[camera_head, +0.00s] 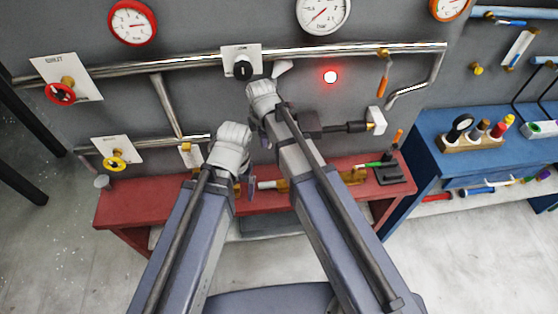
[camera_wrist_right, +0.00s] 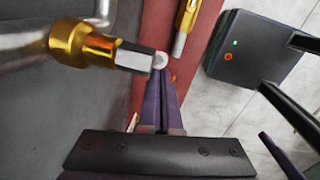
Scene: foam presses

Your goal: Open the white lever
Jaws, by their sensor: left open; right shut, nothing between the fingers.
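A pale block (camera_head: 377,118) stands at the lower right pipe end; it looks like the white lever, though I cannot be sure. In the right wrist view, a pale, hex-sided end (camera_wrist_right: 135,58) projects from a gold fitting (camera_wrist_right: 78,45). My right gripper (camera_head: 362,127) reaches right with its fingers shut and empty. Its fingertips (camera_wrist_right: 160,72) appear right beside that pale end; I cannot tell if they touch. My left gripper (camera_head: 244,188) is open and empty, low over the red bench (camera_head: 115,206). My arms hide part of the wall and bench.
A pipe (camera_head: 340,50) crosses the wall below gauges (camera_head: 132,22). A black knob (camera_head: 243,68), red valve wheel (camera_head: 60,93), yellow wheel (camera_head: 114,162) and orange handle (camera_head: 383,87) are mounted there. A red light (camera_head: 330,77) glows. A blue bench (camera_head: 430,150) stands right.

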